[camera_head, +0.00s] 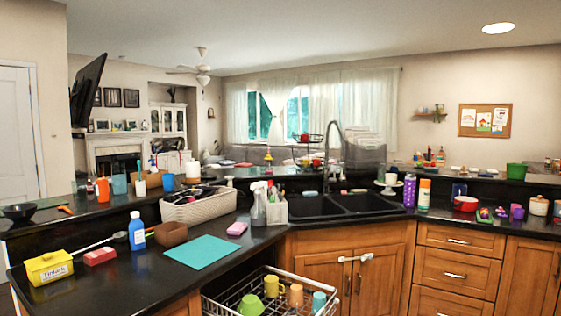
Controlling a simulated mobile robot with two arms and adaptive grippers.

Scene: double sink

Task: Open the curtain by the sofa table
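White curtains (370,105) hang from a rod across the wide window on the far wall, beyond the raised counter. The right part is drawn across the window. Gaps near the left and middle show the teal window (298,113), with a gathered panel between them. A grey sofa-like shape (255,155) shows below the window, partly hidden by the counter. I cannot pick out a sofa table for certain. Neither of my grippers is in view.
The black counter with a double sink (345,205) and raised ledge stands between me and the window. A pulled-out dish rack (262,295) holds cups below the counter. A woven basket (198,207), bottles and many small items crowd the counter. A teal mat (200,252) lies front left.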

